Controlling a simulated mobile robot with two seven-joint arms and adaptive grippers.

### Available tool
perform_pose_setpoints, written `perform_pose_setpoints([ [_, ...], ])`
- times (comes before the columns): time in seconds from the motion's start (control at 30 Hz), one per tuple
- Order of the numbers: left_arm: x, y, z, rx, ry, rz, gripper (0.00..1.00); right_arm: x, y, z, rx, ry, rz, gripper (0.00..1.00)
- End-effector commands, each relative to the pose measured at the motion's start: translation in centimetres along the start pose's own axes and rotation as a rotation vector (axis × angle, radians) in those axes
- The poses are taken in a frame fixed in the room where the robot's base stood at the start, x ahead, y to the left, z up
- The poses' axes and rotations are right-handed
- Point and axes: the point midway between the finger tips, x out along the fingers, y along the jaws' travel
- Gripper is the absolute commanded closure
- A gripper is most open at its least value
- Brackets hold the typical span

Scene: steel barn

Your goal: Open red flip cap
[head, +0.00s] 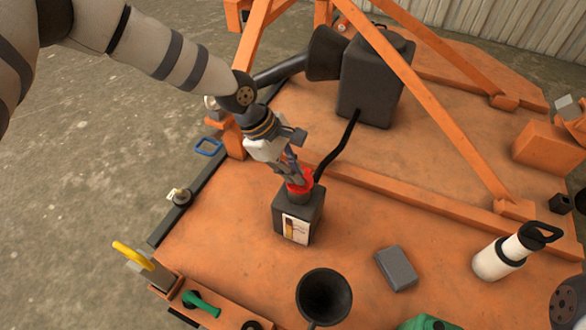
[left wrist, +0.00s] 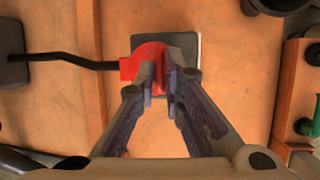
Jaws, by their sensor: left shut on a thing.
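The red flip cap (head: 300,184) sits on top of a dark square canister (head: 297,222) with a pale label, which stands upright on the orange deck. My left gripper (head: 298,178) reaches down from the upper left and is shut on the red cap. In the left wrist view the red cap (left wrist: 150,62) lies between and beside the two fingertips (left wrist: 165,80), which partly hide it. The canister top (left wrist: 192,50) shows behind it. Whether the cap has lifted at all I cannot tell. My right gripper is in neither view.
A black spout or hose (head: 337,148) runs from near the cap toward a large dark tank (head: 374,80). A black funnel (head: 324,296), a grey block (head: 396,269) and a white bottle (head: 500,256) stand in front and to the right. Orange frame bars (head: 430,120) cross behind.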

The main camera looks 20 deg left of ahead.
Motion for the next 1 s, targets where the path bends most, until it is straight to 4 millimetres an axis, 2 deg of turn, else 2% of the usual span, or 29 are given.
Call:
perform_pose_setpoints([
  [0.23,-0.7,1.3,0.2,-0.036,0.002,-0.094,1.0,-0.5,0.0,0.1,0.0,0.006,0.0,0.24],
  [0.37,-0.6,2.0,0.3,-0.074,0.001,-0.186,1.0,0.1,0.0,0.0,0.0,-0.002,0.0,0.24],
  [0.8,-0.2,4.0,0.1,-0.186,-0.005,-0.459,1.0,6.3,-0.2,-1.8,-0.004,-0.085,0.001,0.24],
  [1.0,-0.6,4.6,0.3,-0.213,-0.005,-0.524,1.0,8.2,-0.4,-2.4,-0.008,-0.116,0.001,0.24],
])
